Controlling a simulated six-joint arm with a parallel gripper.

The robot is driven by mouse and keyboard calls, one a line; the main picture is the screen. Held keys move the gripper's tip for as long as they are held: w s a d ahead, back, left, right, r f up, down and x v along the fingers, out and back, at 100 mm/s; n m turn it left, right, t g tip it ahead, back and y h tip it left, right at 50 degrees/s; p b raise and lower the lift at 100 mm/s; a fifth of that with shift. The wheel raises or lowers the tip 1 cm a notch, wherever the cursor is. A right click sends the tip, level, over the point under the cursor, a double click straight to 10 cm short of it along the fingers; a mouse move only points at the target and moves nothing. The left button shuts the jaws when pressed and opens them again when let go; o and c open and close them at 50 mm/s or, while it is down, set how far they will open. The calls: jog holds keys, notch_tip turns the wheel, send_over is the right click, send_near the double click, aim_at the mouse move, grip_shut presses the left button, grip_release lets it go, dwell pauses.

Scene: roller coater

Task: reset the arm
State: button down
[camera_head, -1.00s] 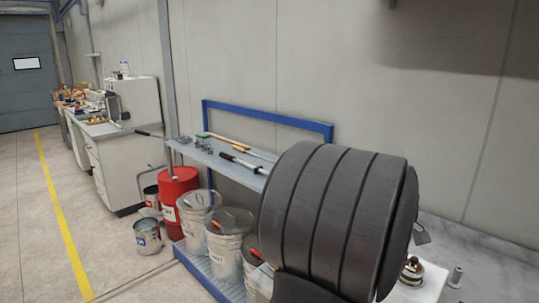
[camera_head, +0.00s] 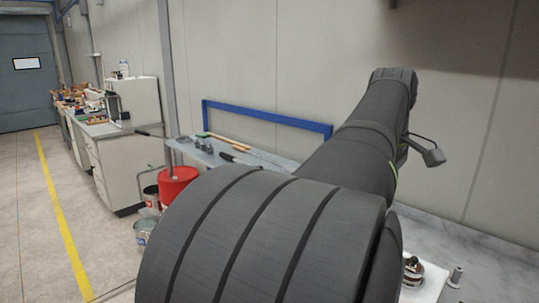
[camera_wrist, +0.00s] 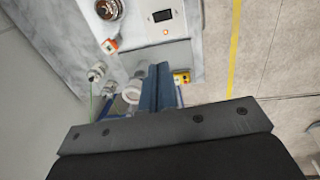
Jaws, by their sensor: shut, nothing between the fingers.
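My gripper (camera_wrist: 157,72) shows in the wrist view as two blue-grey fingers pressed together, with nothing held between them. It points over a light worktop and the floor. In the head view my dark arm fills the lower middle and reaches up toward the back right wall. The gripper cannot be made out there.
A shelf (camera_head: 247,155) with a blue frame and long-handled tools stands behind my arm. A red drum (camera_head: 178,184) and a metal bucket (camera_head: 145,230) are left of it. A cluttered workbench (camera_head: 104,130) stands further left. The floor by the yellow line is free.

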jog(key=shift+s+a+r, duration=0.2)
jog(key=shift+s+r, duration=0.05)
jog(key=shift+r, duration=0.3)
jog(key=shift+s+a+r, duration=0.15)
jog(key=shift+s+r, duration=0.05)
jog(key=shift+r, duration=0.4)
jog(key=shift+s+a+r, duration=0.2)
jog(key=shift+s+r, duration=0.05)
jog(key=shift+r, duration=0.3)
jog(key=c, duration=2.1)
grip_release()
jog(key=o, duration=1.8)
jog(key=w+d+f+h, duration=0.1)
jog(key=w, duration=0.1)
jog(key=w+d+f+h, duration=0.1)
jog(key=d, duration=0.1)
jog(key=w+d+f+h, duration=0.1)
jog(key=w+d+f, duration=0.1)
jog(key=shift+w+d, duration=0.1)
jog(key=shift+w, duration=0.25)
jog(key=o, duration=0.3)
jog(key=x, duration=0.9)
jog(key=shift+d+f, duration=0.2)
jog(key=shift+d, duration=0.05)
jog(key=shift+r, duration=0.1)
jog(key=v, duration=0.9)
jog(key=shift+a+r, duration=0.35)
